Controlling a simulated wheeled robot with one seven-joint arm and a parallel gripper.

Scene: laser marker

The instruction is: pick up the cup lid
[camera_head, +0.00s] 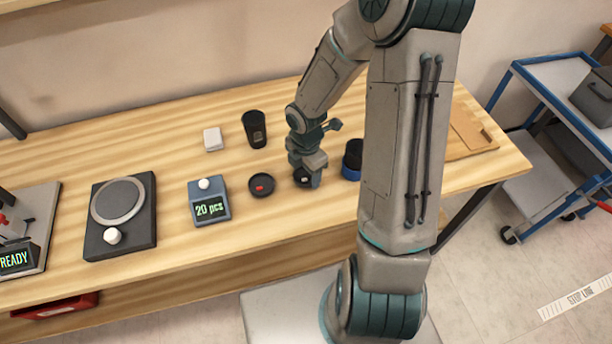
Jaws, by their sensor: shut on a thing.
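My gripper (309,179) points down at the wooden table, low over its surface. It is shut on a small round black cup lid (301,181) with a pale mark, partly hidden by the fingers. I cannot tell whether the lid touches the table. A similar round black piece with a red mark (262,184) lies flat on the table, just left of my gripper. A black cup (255,130) stands upright behind it.
Right of my gripper is a dark cup with a blue base (351,172), partly hidden by my arm. A counter reading "20 pcs" (209,203), a white block (213,139) and a round-plate device (120,215) stand left. A brown board (470,131) lies at the right end.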

